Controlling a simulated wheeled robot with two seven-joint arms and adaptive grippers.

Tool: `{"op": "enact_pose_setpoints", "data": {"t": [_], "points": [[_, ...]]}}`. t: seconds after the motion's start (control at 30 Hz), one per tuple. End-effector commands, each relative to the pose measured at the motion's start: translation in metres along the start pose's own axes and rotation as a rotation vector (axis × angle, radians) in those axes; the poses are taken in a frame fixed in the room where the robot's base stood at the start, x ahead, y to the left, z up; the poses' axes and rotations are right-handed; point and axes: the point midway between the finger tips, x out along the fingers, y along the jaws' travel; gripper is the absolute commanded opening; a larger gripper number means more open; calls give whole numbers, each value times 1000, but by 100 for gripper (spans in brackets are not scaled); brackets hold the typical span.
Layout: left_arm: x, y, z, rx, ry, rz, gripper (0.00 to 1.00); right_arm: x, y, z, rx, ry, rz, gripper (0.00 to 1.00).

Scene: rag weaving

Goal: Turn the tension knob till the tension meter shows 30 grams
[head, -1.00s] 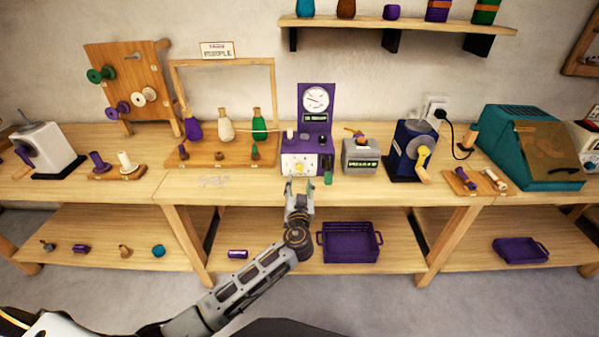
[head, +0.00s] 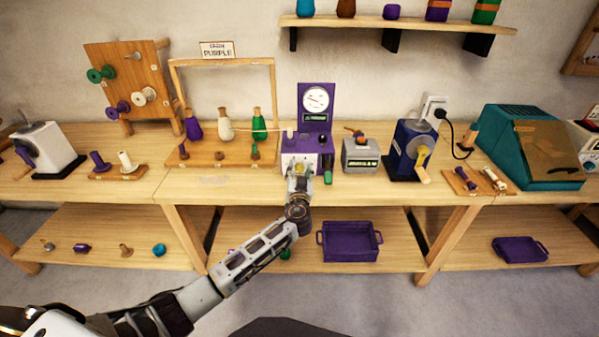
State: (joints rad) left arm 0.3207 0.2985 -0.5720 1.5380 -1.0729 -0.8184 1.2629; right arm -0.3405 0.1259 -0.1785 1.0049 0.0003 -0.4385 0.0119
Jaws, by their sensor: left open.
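The purple tension device (head: 303,146) stands on the bench at the centre, with a white front panel. Its round white tension meter (head: 315,98) is on the upright back plate; its reading is too small to tell. The tension knob, a yellow disc on the front panel, is mostly hidden behind my left gripper (head: 299,170). That gripper is open, with its fingers up at the knob; I cannot tell whether they touch it. My right gripper is not in view.
A grey box with a display (head: 360,154) and a blue crank machine (head: 411,150) stand to the right. A rack with several cones (head: 222,162) is to the left. A purple crate (head: 349,255) sits on the lower shelf. A small green piece (head: 328,177) is beside the front panel.

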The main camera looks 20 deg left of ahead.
Motion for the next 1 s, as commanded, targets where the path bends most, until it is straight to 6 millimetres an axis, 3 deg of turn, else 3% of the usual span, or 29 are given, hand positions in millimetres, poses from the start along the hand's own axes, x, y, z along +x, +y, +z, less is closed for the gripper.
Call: {"op": "enact_pose_setpoints", "data": {"t": [0.27, 0.63, 1.0], "points": [[0, 0, 0, 0, 0, 0, 49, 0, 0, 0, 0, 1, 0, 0], [0, 0, 0, 1, 0, 0, 3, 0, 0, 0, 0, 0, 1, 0], [0, 0, 1, 33, -1, 0, 3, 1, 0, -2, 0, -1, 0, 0]]}}
